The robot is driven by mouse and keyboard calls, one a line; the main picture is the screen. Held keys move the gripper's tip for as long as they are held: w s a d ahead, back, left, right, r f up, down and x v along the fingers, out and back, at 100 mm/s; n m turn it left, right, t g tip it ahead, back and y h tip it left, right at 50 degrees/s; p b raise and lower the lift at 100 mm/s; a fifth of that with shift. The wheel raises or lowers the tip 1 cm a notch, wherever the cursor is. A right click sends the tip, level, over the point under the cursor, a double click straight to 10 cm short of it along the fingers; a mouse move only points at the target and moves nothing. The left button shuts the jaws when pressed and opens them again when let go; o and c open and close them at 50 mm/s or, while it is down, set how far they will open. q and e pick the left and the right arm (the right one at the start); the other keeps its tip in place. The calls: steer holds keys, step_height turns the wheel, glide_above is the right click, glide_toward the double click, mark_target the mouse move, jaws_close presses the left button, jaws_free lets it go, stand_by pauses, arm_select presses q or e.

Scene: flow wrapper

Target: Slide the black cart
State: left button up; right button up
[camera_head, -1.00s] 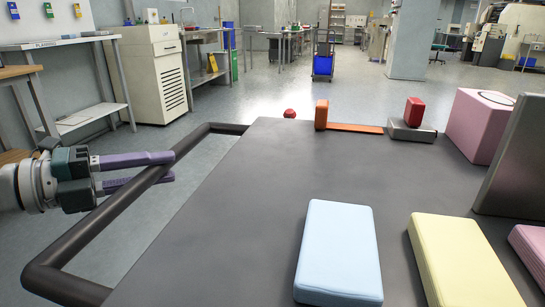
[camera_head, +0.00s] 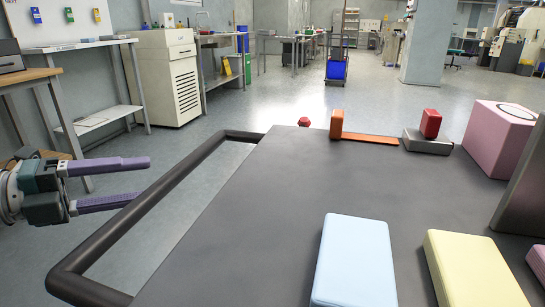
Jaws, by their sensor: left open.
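The black cart (camera_head: 240,228) has a flat dark top that fills the lower middle and right of the head view. Its black tubular handle (camera_head: 165,190) runs along the cart's left side as a long loop. My left gripper (camera_head: 144,181) is left of the handle, with its two purple fingers apart and pointing right. The upper fingertip stops short of the bar. The lower fingertip reaches the bar's left edge in the picture; I cannot tell whether it touches. Nothing is between the fingers. My right gripper is out of view.
A white cabinet (camera_head: 168,78) and shelf tables stand behind left. Open floor (camera_head: 250,97) lies beyond the cart.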

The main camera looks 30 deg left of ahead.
arm_select(q)
steer(key=shift+v, duration=2.1)
